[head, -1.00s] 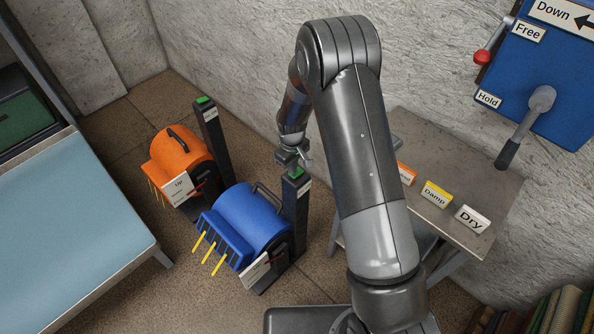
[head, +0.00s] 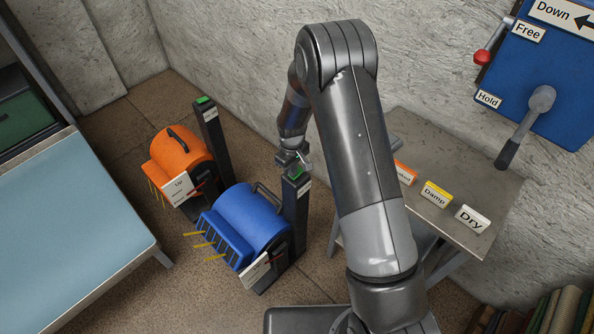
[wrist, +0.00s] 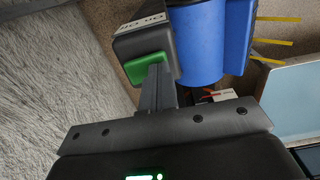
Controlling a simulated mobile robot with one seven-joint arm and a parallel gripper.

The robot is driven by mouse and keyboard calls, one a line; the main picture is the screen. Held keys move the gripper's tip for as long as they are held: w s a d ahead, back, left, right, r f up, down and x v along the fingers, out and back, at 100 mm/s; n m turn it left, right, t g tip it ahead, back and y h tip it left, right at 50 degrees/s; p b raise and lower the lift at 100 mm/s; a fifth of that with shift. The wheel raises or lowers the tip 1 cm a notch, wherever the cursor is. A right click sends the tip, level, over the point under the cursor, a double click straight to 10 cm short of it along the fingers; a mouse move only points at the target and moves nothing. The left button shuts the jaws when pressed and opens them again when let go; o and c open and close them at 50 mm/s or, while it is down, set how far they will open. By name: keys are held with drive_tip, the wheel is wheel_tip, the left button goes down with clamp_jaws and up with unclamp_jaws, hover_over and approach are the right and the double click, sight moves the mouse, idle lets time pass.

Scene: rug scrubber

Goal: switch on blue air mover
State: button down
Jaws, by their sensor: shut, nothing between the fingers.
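The blue air mover (head: 242,222) stands on the floor, with yellow streamers (head: 205,245) at its front that stick out nearly level. A dark post (head: 297,212) rises beside it, with a green switch (head: 295,174) on top. My gripper (head: 297,167) is shut and empty, pointing down at this switch. In the wrist view, the shut fingertips (wrist: 154,74) overlap the green switch (wrist: 140,69) and seem to touch it, hiding part of it. The post top carries a small on/off-like label. The blue housing (wrist: 198,40) lies beyond.
An orange air mover (head: 182,153) with its own green-topped post (head: 212,135) stands to the left. A grey table (head: 455,165) with small signs is on the right. A pale blue bench (head: 75,220) is at the left. Bare floor lies between bench and movers.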

drive_tip(key=shift+r, duration=0.15)
wheel_tip(320, 180, up, 7)
idle(0.7)
idle(0.3)
drive_tip(key=s+d+r+m+t, duration=0.1)
drive_tip(key=s+d+r, duration=0.2)
drive_tip(key=r, duration=0.5)
drive_tip(key=s+d+r+m+t, duration=0.1)
drive_tip(key=s+d+r+m, duration=0.2)
drive_tip(key=r, duration=0.5)
drive_tip(key=s+d+r+t, duration=0.1)
drive_tip(key=s+d+r, duration=0.25)
drive_tip(key=r, duration=0.45)
drive_tip(key=s+d+r+m+t, duration=0.1)
drive_tip(key=s+d+r+m, duration=0.1)
drive_tip(key=s, duration=0.8)
drive_tip(key=s+d+r+m+t, duration=0.1)
drive_tip(key=s+d+r+m, duration=0.2)
drive_tip(key=s+r, duration=0.3)
drive_tip(key=shift+s+d+t, duration=0.3)
drive_tip(key=shift+s+d, duration=0.1)
drive_tip(key=shift+s, duration=1.5)
